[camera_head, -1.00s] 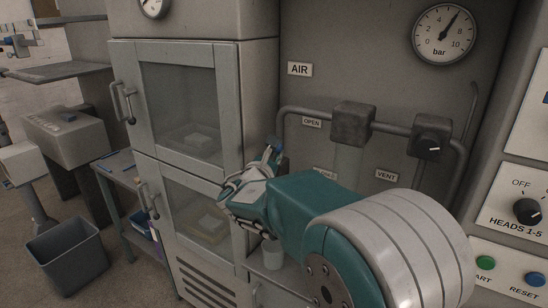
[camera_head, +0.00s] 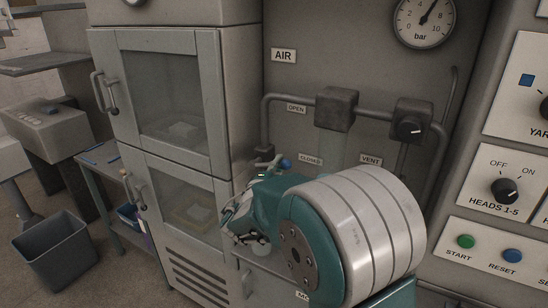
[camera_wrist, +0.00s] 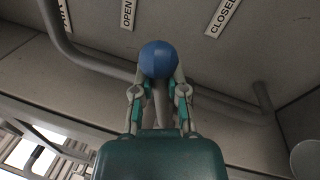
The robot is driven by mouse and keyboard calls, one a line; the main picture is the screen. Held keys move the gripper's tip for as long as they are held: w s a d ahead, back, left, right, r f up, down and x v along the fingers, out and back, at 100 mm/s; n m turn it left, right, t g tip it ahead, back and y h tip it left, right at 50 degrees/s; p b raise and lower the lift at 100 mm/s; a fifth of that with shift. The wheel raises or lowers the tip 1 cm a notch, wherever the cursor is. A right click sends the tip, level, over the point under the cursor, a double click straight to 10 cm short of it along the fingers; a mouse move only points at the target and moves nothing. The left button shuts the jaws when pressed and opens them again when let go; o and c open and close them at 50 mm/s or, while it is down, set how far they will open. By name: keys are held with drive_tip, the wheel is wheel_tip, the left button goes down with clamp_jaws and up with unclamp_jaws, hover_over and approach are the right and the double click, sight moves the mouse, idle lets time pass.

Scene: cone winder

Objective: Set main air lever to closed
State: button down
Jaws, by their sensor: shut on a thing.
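The main air lever ends in a round blue knob (camera_wrist: 158,60), seen up close in the wrist view. My gripper (camera_wrist: 158,82) has a finger on each side of the knob and is shut on it. Part of the lever's shaft shows between the fingers. In the head view the knob (camera_head: 285,163) is small, just left of the CLOSED label (camera_head: 310,159) and below the OPEN label (camera_head: 297,109). In the wrist view the knob lies between the OPEN label (camera_wrist: 127,14) and the CLOSED label (camera_wrist: 223,16). My arm hides the lever's lower part.
A pipe with a dark valve box (camera_head: 336,109) and the vent knob (camera_head: 410,127) runs above my arm. A glass-door cabinet (camera_head: 170,95) stands close on the left. A control panel (camera_head: 500,190) is at the right. A pressure gauge (camera_head: 425,20) is above.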

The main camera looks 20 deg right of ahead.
drive_tip(key=shift+s+d+f+m+g+h, duration=0.15)
drive_tip(key=shift+f+m+g+h, duration=0.2)
drive_tip(key=shift+f+m, duration=0.65)
drive_tip(key=shift+s+d+f+m+g+h, duration=0.15)
drive_tip(key=shift+f+m+g+h, duration=0.25)
drive_tip(key=shift+m, duration=1)
drive_tip(key=shift+f, duration=0.25)
drive_tip(key=c, duration=0.6)
unclamp_jaws()
drive_tip(key=shift+o, duration=0.2)
drive_tip(key=shift+s+d+r, duration=0.1)
drive_tip(key=shift+t+y, duration=0.25)
drive_tip(key=v, duration=1.2)
